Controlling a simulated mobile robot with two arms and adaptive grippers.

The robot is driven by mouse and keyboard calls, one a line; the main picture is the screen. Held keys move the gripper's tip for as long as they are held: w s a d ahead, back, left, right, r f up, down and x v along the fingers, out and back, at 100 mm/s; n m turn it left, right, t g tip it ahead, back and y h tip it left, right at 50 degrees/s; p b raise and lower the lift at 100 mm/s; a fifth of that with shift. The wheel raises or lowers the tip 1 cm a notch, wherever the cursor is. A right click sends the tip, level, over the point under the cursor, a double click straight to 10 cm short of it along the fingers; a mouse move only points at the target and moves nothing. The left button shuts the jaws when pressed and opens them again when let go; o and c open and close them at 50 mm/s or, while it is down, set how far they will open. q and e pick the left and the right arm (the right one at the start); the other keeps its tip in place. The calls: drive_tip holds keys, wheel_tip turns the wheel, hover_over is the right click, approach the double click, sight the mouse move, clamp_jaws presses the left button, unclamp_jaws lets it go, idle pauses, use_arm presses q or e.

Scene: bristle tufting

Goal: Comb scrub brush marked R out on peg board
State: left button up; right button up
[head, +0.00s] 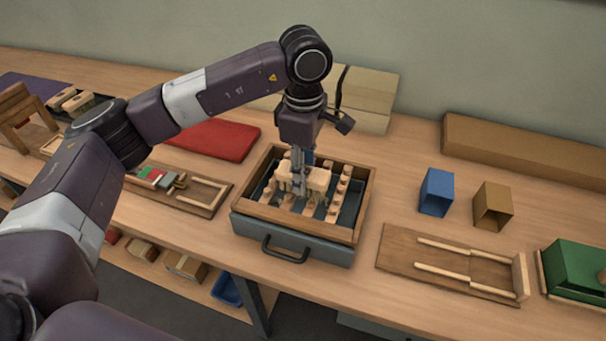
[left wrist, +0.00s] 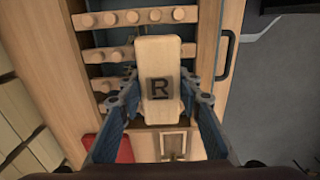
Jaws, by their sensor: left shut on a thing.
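The scrub brush marked R (head: 312,178) is a pale wooden block with bristles hanging beneath it. Its letter R faces the camera in the left wrist view (left wrist: 158,62). My left gripper (head: 298,181) is shut on the brush from above, with one finger on each side in the left wrist view (left wrist: 157,92). The peg board (head: 352,193) is a wooden-framed tray with rows of round wooden pegs; rows of pegs also show in the left wrist view (left wrist: 110,55). The brush is over the pegs; I cannot tell whether its bristles touch them. My right gripper is not in view.
A grey drawer front with a dark handle (head: 284,251) is below the peg board. A blue box (head: 436,191) and a brown box (head: 492,206) stand to the right, behind a wooden board with rails (head: 400,250). A red mat (head: 218,140) lies to the left.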

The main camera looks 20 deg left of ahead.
sight(308, 165)
use_arm(q)
drive_tip(key=shift+w+f+b, duration=0.1)
drive_tip(key=shift+w+b, duration=0.2)
drive_tip(key=shift+w, duration=1.2)
drive_tip(key=w+r+p, duration=0.4)
drive_tip(key=r, duration=0.2)
drive_tip(key=shift+w+d+r, duration=0.1)
